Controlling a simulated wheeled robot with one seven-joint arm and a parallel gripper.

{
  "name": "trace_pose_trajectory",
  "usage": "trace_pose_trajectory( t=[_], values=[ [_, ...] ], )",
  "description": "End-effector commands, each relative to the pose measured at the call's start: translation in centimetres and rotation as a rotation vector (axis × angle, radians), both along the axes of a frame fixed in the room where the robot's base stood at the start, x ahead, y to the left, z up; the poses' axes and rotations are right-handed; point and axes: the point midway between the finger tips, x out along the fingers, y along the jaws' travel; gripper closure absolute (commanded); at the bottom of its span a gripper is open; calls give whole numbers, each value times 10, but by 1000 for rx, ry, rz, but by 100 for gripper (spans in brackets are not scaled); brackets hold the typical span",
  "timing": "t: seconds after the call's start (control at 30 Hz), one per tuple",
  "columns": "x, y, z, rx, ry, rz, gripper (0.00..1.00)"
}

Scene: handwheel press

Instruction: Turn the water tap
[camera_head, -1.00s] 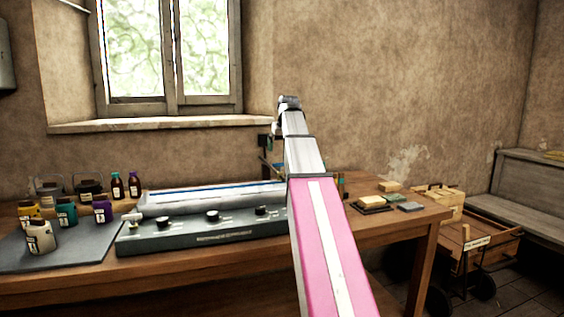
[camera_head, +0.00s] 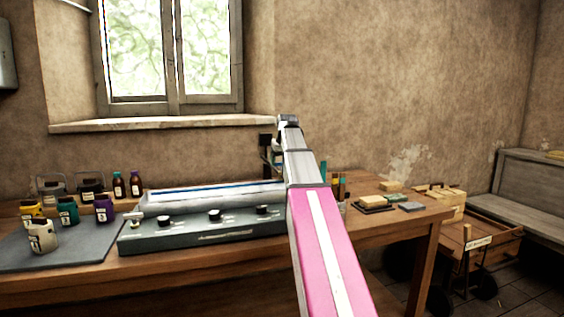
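My pink and white arm (camera_head: 322,235) reaches up and away across the table, and its far joint (camera_head: 287,121) shows against the wall. I cannot pick out a water tap for certain. A dark fixture (camera_head: 265,141) on the wall is partly covered by my arm.
The wooden table (camera_head: 390,233) holds several labelled jars and bottles at left, on and behind a grey mat (camera_head: 75,257). Blocks (camera_head: 376,203) and slim upright items (camera_head: 342,187) stand at right. A wooden cart (camera_head: 490,240) and a bench (camera_head: 530,180) stand farther right.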

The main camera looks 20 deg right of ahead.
Motion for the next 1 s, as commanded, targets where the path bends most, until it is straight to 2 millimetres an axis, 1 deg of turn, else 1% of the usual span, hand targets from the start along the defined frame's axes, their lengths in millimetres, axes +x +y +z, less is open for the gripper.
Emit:
trace_pose_trajectory(
  t=[0.03, 0.07, 0.3, 0.47, 0.67, 1.0],
  values=[
    [0, 0, 0, 1, 0, 0, 46],
    [0, 0, 0, 1, 0, 0, 50],
    [0, 0, 0, 1, 0, 10, 49],
    [0, -1, 0, 1, 0, 56, 49],
    [1, -2, 1, 2, -1, 178, 49],
    [2, -4, 1, 1, -1, 481, 49]
  ],
)
